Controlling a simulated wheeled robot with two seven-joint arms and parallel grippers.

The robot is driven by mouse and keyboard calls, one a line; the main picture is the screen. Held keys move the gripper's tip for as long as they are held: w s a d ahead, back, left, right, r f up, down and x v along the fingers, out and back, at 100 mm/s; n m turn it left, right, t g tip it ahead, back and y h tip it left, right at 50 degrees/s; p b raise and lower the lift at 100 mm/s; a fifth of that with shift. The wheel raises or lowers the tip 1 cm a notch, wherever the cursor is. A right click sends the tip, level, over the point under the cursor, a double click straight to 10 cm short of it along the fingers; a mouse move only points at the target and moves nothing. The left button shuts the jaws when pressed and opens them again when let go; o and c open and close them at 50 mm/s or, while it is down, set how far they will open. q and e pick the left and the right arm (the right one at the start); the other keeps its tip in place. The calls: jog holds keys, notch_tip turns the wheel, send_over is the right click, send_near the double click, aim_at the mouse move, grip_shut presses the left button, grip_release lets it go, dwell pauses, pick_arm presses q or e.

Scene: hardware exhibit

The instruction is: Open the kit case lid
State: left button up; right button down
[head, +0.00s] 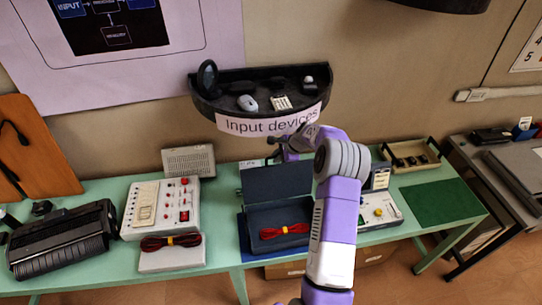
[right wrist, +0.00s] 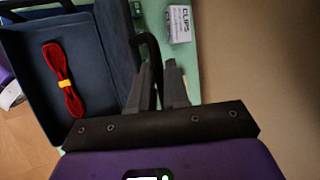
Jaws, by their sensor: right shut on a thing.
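The kit case (head: 257,232) is a dark blue box on the green table, with its lid (head: 278,181) raised steeply at the back. A red cable bundle with a yellow tie (head: 284,231) lies inside; it also shows in the right wrist view (right wrist: 64,80). My right gripper (head: 284,150) is at the lid's top edge. In the right wrist view my right gripper (right wrist: 157,80) is shut on a curved black handle (right wrist: 151,45) beside the raised lid (right wrist: 116,45). My left gripper is out of view.
A black shelf labelled "Input devices" (head: 265,124) hangs close above my right gripper. A white control panel (head: 160,208) stands left of the case, a smaller device (head: 381,212) right. A green mat (head: 440,203) lies bare at the table's right end.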

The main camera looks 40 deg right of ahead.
jog(key=shift+s+f, duration=0.4)
jog(key=shift+f, duration=0.2)
jog(key=c, duration=1.2)
grip_release()
jog(key=shift+w+r+b+v, duration=0.1)
jog(key=shift+w+b+v, duration=0.1)
jog(key=shift+v, duration=1.15)
jog(key=shift+w+r+b+v, duration=0.1)
jog(key=shift+w+r+v, duration=0.05)
jog(key=shift+v, duration=1.25)
jog(key=shift+w+r+b+v, duration=0.1)
jog(key=shift+w+b+v, duration=0.1)
jog(key=shift+v, duration=1.15)
